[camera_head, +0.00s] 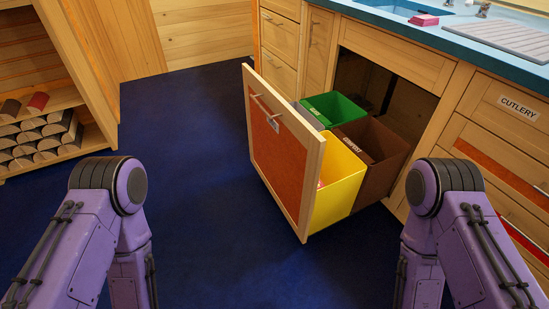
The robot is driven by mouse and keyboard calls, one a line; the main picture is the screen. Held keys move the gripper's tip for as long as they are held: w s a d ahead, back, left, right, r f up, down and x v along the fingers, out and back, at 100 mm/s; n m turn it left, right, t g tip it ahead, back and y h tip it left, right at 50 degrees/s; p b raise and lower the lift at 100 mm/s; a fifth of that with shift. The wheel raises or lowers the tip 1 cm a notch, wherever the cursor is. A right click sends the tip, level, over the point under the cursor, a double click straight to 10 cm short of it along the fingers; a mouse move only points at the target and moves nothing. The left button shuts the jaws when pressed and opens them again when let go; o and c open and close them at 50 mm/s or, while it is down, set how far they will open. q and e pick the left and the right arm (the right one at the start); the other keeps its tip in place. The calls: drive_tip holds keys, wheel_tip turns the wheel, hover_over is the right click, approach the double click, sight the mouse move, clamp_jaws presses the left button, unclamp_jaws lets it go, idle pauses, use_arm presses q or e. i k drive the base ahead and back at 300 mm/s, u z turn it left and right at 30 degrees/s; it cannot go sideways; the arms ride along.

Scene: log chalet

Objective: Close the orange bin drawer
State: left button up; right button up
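The orange bin drawer (278,163) is pulled out from the wooden cabinet under the counter. Its front is an orange panel in a light wood frame, with a bar handle (264,109) near the top. Behind the front stand a yellow bin (338,188), a brown bin marked compost (378,155) and a green bin (335,108). The dark cabinet opening (392,92) shows behind them. Both my purple arms come in from the bottom, one on each side of the drawer, and are apart from it. Neither of my grippers is in view.
The blue countertop (450,42) carries a sink, a pink item (424,19) and a drainboard (505,38). Drawers, one labelled cutlery (517,107), line the right. A shelf with firewood (40,135) stands left. The blue floor (190,130) before the drawer is clear.

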sight(327, 137)
drive_tip(key=k, duration=0.45)
drive_tip(key=z, duration=0.9)
drive_tip(key=i, duration=0.85)
drive_tip(key=u, duration=0.7)
